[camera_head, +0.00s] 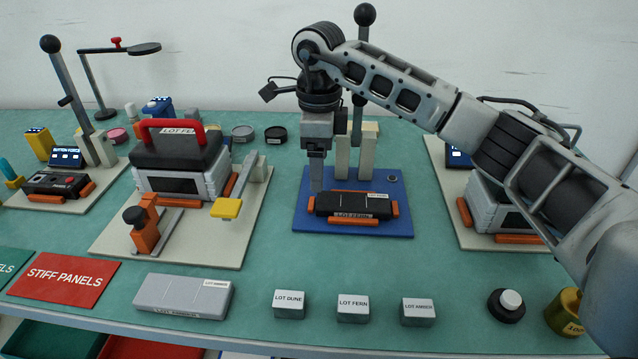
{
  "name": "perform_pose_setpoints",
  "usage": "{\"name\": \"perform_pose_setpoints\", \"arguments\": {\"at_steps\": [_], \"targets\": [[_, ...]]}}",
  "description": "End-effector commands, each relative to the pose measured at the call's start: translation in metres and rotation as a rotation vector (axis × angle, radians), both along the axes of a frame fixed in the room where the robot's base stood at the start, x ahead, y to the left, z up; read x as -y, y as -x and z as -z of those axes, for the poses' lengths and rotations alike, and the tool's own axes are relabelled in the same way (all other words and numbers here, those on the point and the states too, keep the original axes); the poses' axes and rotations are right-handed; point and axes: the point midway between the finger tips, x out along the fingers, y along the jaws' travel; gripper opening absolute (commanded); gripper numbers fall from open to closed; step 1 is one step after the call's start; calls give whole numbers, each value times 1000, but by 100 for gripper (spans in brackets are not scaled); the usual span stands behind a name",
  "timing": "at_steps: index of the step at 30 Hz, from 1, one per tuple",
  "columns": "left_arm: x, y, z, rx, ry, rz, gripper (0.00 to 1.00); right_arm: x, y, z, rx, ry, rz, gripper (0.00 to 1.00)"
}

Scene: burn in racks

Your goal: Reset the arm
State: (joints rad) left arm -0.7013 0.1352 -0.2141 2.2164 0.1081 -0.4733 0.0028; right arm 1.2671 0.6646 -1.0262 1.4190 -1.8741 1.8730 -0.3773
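My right arm comes in from the right and arches over the table. Its gripper (316,186) points down at the left end of a black device (352,204) labelled LOT FERN. The device sits between orange blocks on a blue base plate (330,229). The fingertips are at or just behind the device's left end; I cannot tell whether they touch it. The fingers overlap in this view, so their opening is hidden. My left gripper is not in view.
Left stands a fixture with a red-handled block (178,150) and yellow-tipped lever (226,208). A right fixture (500,205) is partly behind my arm. A grey LOT AMBER case (183,296), small labelled blocks (353,308) and a black button (506,305) line the front. Tall ball-topped levers (50,45) rise behind.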

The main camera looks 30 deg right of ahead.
Motion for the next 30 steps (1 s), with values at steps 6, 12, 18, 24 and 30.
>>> {"name": "perform_pose_setpoints", "arguments": {"at_steps": [6, 12, 18, 24, 30], "targets": [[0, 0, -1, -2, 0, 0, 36, -1, -1, -52, 4, -1, 0, 78], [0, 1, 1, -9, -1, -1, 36, -1, 0, -78, 1, 0, 0, 78], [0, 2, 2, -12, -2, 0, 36, 0, 0, -85, -1, -1, 0, 78], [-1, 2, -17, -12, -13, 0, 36, 0, 0, -107, 1, -1, 0, 78], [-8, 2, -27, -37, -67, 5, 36, 0, 0, -145, 0, -1, 0, 78]]}}
